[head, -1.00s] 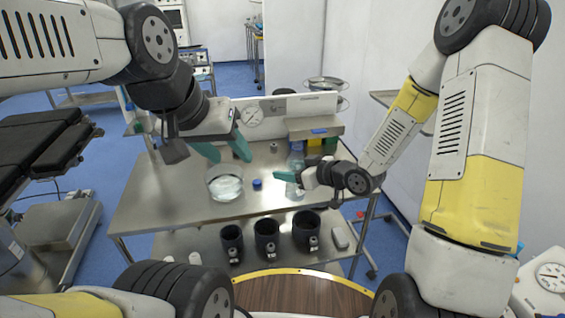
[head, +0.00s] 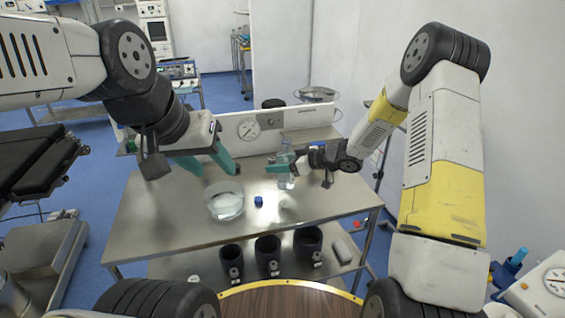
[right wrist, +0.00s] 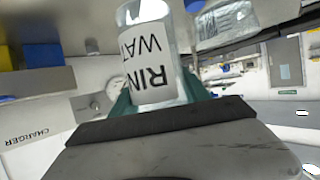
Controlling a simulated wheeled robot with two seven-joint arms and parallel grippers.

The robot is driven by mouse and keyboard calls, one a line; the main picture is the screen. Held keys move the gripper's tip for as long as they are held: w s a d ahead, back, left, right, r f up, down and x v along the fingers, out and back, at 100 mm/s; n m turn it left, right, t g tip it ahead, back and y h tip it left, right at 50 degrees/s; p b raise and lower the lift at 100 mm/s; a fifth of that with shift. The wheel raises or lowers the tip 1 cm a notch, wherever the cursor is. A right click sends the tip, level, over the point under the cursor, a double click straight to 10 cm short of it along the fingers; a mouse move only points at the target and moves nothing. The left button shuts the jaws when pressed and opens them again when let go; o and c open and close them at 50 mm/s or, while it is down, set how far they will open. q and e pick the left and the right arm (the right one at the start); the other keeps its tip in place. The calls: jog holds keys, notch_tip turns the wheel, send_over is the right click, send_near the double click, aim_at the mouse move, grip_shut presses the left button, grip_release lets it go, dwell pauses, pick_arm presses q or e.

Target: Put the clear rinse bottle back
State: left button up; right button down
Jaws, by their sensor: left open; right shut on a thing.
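The clear rinse bottle (head: 286,181) is upright in my right gripper (head: 288,167), over the right part of the steel table (head: 160,215). A faint reflection shows on the tabletop below it, with a gap, so it appears raised. In the right wrist view the bottle (right wrist: 150,70) sits between the teal fingers (right wrist: 158,103), its white label reading "RIN" and "WAT". My left gripper (head: 204,164) is open and empty, above and behind the glass bowl.
A clear glass bowl (head: 225,205) and a small blue cap (head: 258,201) stand on the table. A back panel with a round gauge (head: 248,129) and a raised shelf (head: 312,134) line the rear edge. Black cups (head: 267,254) sit on the lower shelf.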

jog(key=shift+w+d+f, duration=0.15)
jog(key=shift+w+f, duration=0.5)
jog(key=shift+f, duration=0.25)
jog(key=shift+w+d+f, duration=0.1)
jog(key=shift+w+f, duration=0.5)
jog(key=shift+f, duration=0.3)
jog(key=shift+f, duration=0.1)
jog(key=c, duration=0.5)
grip_release()
jog(key=shift+f, duration=0.1)
